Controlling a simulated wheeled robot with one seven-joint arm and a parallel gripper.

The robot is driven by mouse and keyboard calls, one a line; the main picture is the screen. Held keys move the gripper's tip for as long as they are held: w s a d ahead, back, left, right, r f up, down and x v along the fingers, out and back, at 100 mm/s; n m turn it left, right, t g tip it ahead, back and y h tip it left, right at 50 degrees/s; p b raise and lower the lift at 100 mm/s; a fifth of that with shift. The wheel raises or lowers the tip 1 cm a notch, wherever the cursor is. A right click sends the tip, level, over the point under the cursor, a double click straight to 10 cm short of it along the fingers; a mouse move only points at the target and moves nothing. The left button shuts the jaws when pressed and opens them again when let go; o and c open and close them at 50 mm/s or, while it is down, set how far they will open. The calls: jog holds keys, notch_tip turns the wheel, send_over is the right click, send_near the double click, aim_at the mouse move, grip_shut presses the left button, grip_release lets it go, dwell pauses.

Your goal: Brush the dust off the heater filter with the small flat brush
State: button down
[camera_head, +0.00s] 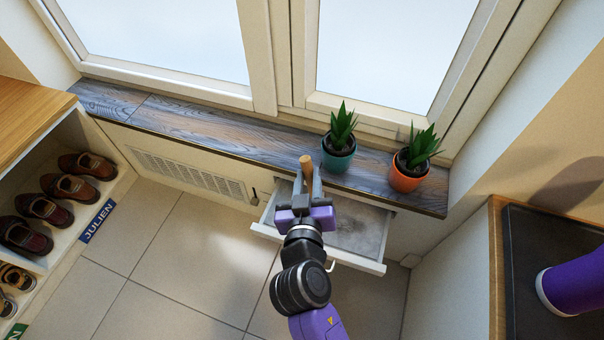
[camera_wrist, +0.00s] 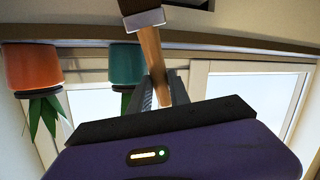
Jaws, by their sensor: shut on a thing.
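My gripper (camera_head: 306,185) is shut on the small flat brush, whose wooden handle end (camera_head: 306,162) stands up between the fingers in the head view. In the wrist view the brush (camera_wrist: 150,50) runs up from between the fingers (camera_wrist: 162,92) to a pale metal band and a dark brown head at the top edge. The heater filter (camera_head: 358,232) is a grey, dusty-looking panel in the pulled-out white drawer (camera_head: 350,260) under the sill. My gripper is above the drawer's left part and hides some of it. Whether the bristles touch the filter cannot be told.
A teal pot (camera_head: 338,160) and an orange pot (camera_head: 407,177) with plants stand on the wooden sill (camera_head: 210,135), close to my gripper. A vent grille (camera_head: 188,173) is left of the drawer. Shoe cubbies (camera_head: 100,205) stand at left. The tiled floor between is clear.

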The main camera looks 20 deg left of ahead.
jog(key=shift+d+r+p, duration=0.15)
jog(key=shift+d+p, duration=0.75)
jog(key=shift+d, duration=1.2)
jog(key=shift+s+d+p, duration=1.95)
jog(key=shift+d+p, duration=0.15)
jog(key=shift+d, duration=1.75)
jog(key=shift+a+f+b, duration=0.2)
jog(key=shift+a+b, duration=3.9)
jog(key=shift+a, duration=4.1)
jog(key=shift+r, duration=0.1)
